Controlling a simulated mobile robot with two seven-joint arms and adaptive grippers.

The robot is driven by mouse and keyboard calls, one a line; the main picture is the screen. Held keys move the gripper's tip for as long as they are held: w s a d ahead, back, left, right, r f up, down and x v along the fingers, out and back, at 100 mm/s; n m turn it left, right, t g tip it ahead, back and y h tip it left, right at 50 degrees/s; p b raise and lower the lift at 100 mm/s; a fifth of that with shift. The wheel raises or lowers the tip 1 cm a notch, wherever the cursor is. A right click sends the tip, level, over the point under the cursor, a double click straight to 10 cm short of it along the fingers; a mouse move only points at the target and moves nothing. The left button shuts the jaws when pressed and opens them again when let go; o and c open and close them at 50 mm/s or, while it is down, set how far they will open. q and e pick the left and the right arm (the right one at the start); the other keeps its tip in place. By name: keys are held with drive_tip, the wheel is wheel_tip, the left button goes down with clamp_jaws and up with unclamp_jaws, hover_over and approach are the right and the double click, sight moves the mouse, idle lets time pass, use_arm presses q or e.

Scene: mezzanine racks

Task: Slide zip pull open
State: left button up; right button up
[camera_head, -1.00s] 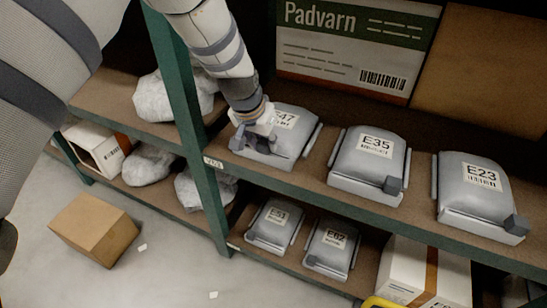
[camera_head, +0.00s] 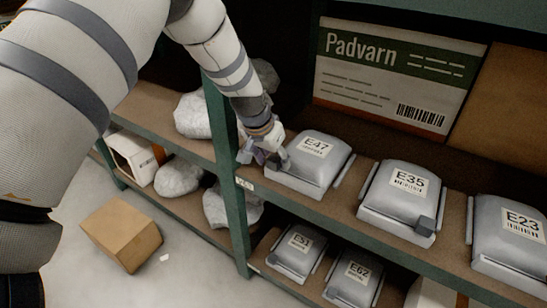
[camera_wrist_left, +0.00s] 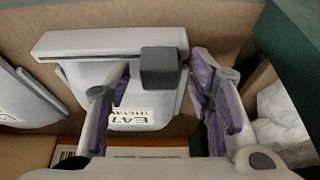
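The grey pouch E47 (camera_head: 322,165) lies on the upper shelf; its label shows upside down in the left wrist view (camera_wrist_left: 142,117). Its dark grey block-shaped zip pull (camera_wrist_left: 163,68) sits near the right end of the pale front rail (camera_wrist_left: 95,42) in that view. In the head view I cannot tell the pull apart from my fingers. My left gripper (camera_head: 266,158) is at the pouch's left front corner. In the wrist view its purple-padded fingers (camera_wrist_left: 160,105) are spread, with the pull between and beyond them and gaps on both sides. My right gripper is not in view.
Pouches E35 (camera_head: 400,190) and E23 (camera_head: 512,240) lie to the right, E51 (camera_head: 298,252) and E62 (camera_head: 352,278) below. A green upright (camera_head: 230,190) stands close left of my gripper. A Padvarn carton (camera_head: 390,75) stands behind. A box (camera_head: 122,234) lies on the floor.

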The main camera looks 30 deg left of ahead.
use_arm(q)
drive_tip(key=v, duration=1.2)
drive_tip(key=s+d+f+g+p, duration=0.1)
drive_tip(key=s+d+f+g, duration=0.15)
drive_tip(key=s+f, duration=0.8)
drive_tip(key=s+d+f+g, duration=0.2)
drive_tip(key=s+d+f, duration=0.1)
drive_tip(key=s+f, duration=0.75)
drive_tip(key=s+d+f+g, duration=0.1)
drive_tip(key=s+d+f, duration=0.1)
drive_tip(key=s, duration=0.9)
drive_tip(key=s+d+f+g, duration=0.1)
drive_tip(key=s+d+f, duration=0.1)
drive_tip(key=s, duration=0.8)
drive_tip(key=shift+s+p, duration=0.4)
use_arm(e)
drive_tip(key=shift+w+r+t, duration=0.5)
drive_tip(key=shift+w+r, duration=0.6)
